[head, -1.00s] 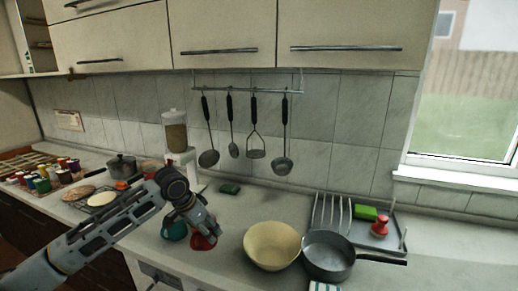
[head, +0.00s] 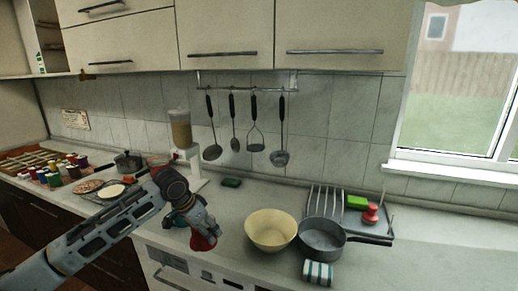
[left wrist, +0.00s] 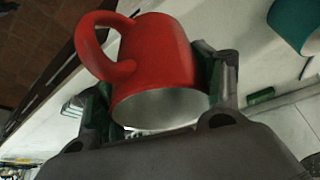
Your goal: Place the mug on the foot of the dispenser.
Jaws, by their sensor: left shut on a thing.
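The red mug (head: 204,239) is between the fingers of my left gripper (head: 196,222), near the front edge of the counter. In the left wrist view the gripper (left wrist: 158,98) is shut on the mug (left wrist: 155,60), with a finger at each side and the handle at upper left. The mug's open end faces the wrist camera. The dispenser (head: 181,132), a clear container with tan contents on a white stand, is at the back by the tiled wall. Its white foot (head: 198,183) is partly hidden by my arm. My right gripper is out of view.
A teal vessel (head: 171,220) stands close behind the gripper and also shows in the left wrist view (left wrist: 296,22). A cream bowl (head: 270,231) and grey pan (head: 322,240) are to the right. A dark green block (head: 231,183) lies right of the dispenser. Coloured jars stand far left.

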